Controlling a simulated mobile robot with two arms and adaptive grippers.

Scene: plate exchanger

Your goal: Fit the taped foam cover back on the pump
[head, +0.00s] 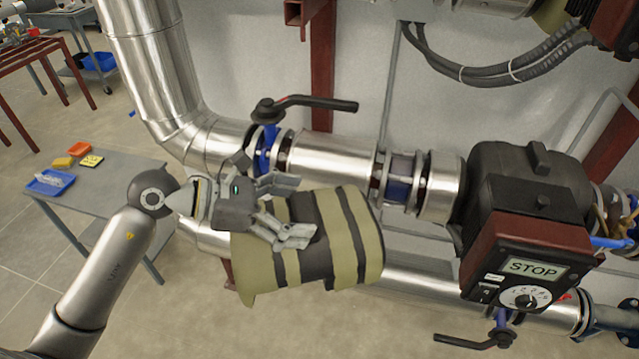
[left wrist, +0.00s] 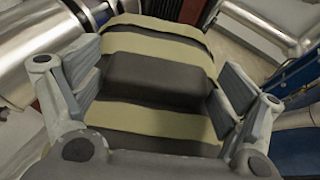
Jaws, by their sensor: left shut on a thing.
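The foam cover (head: 350,235) is a thick block with olive and dark grey bands. My left gripper (head: 288,208) is shut on it and holds it up in front of the pipes, left of the pump. In the left wrist view the foam cover (left wrist: 155,80) sits between the two fingers of the left gripper (left wrist: 158,92), which press on its raised dark middle. The pump (head: 525,165) has a dark rounded body and a red-brown control box (head: 525,255) with a STOP display and a dial. The cover and the pump are apart. My right gripper is not in view.
A steel pipe (head: 325,158) with a black-handled valve (head: 300,105) runs to the pump. A lower pipe (head: 425,285) and another black lever (head: 475,341) lie below. A grey bench (head: 120,180) with a blue tray (head: 50,182) stands left. Black cables (head: 490,75) hang above.

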